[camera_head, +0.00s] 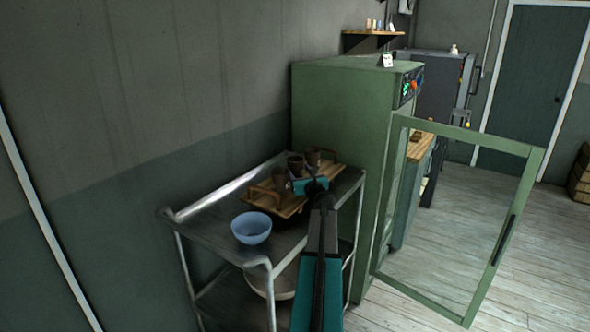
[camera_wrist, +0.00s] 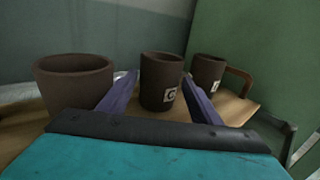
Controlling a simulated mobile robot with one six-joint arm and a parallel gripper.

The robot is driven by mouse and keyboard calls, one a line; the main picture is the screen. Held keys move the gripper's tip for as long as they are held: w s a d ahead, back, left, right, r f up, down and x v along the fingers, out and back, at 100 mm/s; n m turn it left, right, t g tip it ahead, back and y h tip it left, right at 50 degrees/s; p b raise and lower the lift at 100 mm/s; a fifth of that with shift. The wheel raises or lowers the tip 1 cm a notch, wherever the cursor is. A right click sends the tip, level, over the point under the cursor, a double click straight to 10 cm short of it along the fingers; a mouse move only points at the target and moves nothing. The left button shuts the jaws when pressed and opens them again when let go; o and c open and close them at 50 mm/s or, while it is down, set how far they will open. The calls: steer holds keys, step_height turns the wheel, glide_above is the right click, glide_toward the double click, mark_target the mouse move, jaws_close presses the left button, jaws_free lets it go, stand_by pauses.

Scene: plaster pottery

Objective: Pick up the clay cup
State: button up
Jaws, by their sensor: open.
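Three brown clay cups stand upright on a wooden tray (camera_head: 262,200) on a metal cart. In the wrist view they are a left cup (camera_wrist: 74,82), a middle cup (camera_wrist: 161,82) with a small printed label, and a right cup (camera_wrist: 208,73), also labelled. My gripper (camera_wrist: 160,97) is open, its two purple fingers reaching toward the middle cup, one on either side of it in the picture. I cannot tell whether they touch it. In the head view my gripper (camera_head: 312,184) is over the tray's near side and partly hides it.
A blue bowl (camera_head: 251,228) stands on the cart top (camera_head: 205,209) near its front. A pale bowl (camera_head: 275,283) sits on the shelf below. A tall green cabinet (camera_head: 340,110) stands close right of the cart, with its framed glass door (camera_head: 470,215) swung open. The wall is close behind.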

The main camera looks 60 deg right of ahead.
steer(key=shift+x, duration=0.9)
steer(key=c, duration=1)
steer(key=shift+o, duration=0.2)
steer(key=shift+r, duration=0.15)
step_height(320, 180, up, 10)
